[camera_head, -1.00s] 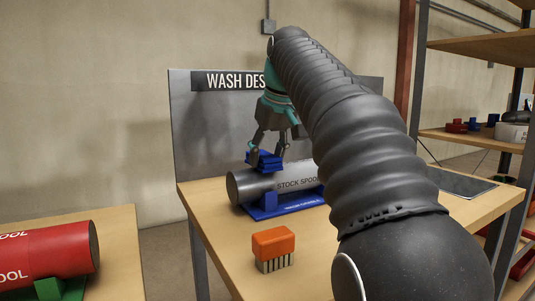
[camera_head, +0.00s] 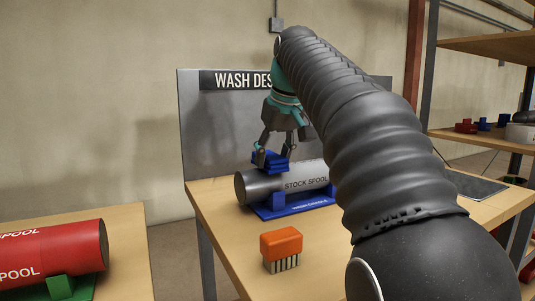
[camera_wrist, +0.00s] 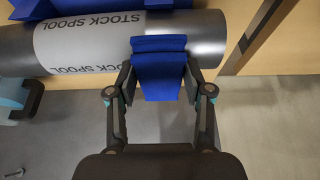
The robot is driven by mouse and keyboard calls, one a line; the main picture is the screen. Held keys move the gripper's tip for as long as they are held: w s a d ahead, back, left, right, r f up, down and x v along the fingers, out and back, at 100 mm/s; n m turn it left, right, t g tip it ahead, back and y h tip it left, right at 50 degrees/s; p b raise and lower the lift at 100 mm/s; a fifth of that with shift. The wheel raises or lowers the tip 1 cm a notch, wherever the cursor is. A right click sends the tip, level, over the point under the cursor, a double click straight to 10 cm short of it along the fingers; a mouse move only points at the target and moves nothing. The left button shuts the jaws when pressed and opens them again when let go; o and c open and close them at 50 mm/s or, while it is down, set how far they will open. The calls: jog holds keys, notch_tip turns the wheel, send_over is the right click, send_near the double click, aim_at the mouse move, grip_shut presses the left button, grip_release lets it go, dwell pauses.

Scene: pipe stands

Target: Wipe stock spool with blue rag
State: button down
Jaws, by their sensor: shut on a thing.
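The stock spool (camera_head: 305,181) is a grey cylinder with a lettered light band. It lies on a blue cradle (camera_head: 300,208) on the wash desk, and it also shows across the top of the wrist view (camera_wrist: 85,43). My gripper (camera_head: 272,158) is shut on the folded blue rag (camera_head: 268,163), above the spool's left part in the head view. In the wrist view the rag (camera_wrist: 159,68) sits between my fingertips (camera_wrist: 158,88) and overlaps the spool's bare metal beside the band. I cannot tell whether the rag presses on the spool.
An orange brush (camera_head: 281,248) stands on the wash desk (camera_head: 225,220) in front of the spool. A red spool (camera_head: 60,250) lies on a green cradle on a table at the left. A dark flat panel (camera_head: 475,184) lies at the desk's right. Shelves (camera_head: 480,138) stand at the right.

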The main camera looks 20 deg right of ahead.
jog(key=shift+d, duration=0.35)
jog(key=shift+s+a+f, duration=0.1)
jog(key=shift+s+a, duration=0.05)
jog(key=shift+a, duration=0.55)
jog(key=shift+s+a+f, duration=0.1)
jog(key=shift+a, duration=0.6)
jog(key=shift+d, duration=0.1)
jog(key=shift+d, duration=0.1)
jog(key=shift+w+d+r, duration=0.1)
jog(key=shift+w+d, duration=0.1)
jog(key=shift+d, duration=0.4)
jog(key=shift+w+d+r, duration=0.1)
jog(key=shift+w+d, duration=0.05)
jog(key=shift+d, duration=0.45)
jog(key=shift+s+a+r, duration=0.1)
jog(key=shift+s+a, duration=0.05)
jog(key=shift+a, duration=0.55)
jog(key=shift+s+a, duration=0.15)
jog(key=shift+a, duration=0.55)
jog(key=shift+w+d, duration=0.15)
jog(key=shift+d, duration=0.55)
jog(key=shift+w+d, duration=0.1)
jog(key=shift+d, duration=0.6)
